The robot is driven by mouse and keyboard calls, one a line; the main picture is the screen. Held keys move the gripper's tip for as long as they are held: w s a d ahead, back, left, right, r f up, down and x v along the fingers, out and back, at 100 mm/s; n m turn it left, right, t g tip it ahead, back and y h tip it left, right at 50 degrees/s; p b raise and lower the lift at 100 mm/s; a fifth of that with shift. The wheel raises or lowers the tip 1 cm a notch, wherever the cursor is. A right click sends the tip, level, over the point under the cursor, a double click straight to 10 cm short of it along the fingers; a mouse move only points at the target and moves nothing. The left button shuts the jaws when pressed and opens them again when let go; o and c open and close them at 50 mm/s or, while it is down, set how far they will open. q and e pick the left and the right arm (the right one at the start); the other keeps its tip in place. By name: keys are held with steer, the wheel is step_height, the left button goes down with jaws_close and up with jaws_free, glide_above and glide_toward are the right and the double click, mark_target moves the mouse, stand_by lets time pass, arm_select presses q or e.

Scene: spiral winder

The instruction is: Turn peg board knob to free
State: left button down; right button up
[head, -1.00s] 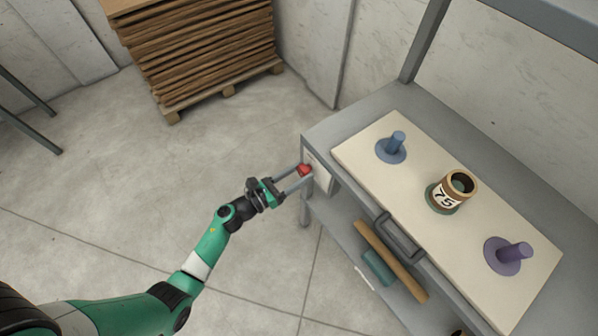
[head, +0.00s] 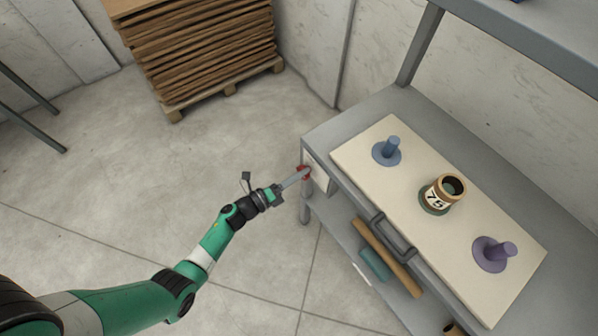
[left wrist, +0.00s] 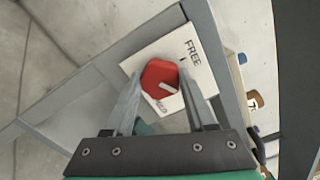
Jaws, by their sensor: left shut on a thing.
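The red knob (left wrist: 160,75) is on a white plate (left wrist: 192,62) at the left end of the grey bench. The plate reads "FREE" at its upper right and what looks like "HELD" below the knob. A white pointer mark shows on the lower part of the knob's face, off the "FREE" lettering. My left gripper (head: 303,174) is shut on the knob, with one finger on each side of it in the left wrist view. In the head view the fingers hide most of the knob. My right gripper is not in view.
A cream peg board (head: 365,172) lies on the bench top. A handle (head: 392,238) is on the front edge. Open floor lies left.

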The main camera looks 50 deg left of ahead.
arm_select(q)
steer(key=n+p, duration=0.3)
steer(key=n, duration=0.9)
stand_by(0.6)
steer(key=shift+c, duration=1.1)
jaws_free()
steer(key=shift+f, duration=0.1)
steer(key=shift+s, duration=0.1)
steer(key=s+a+p, duration=0.1)
steer(key=s+p, duration=0.2)
steer(key=s, duration=0.8)
steer(key=shift+s+a+p, duration=0.15)
steer(key=shift+s+p, duration=0.1)
steer(key=shift+p, duration=0.05)
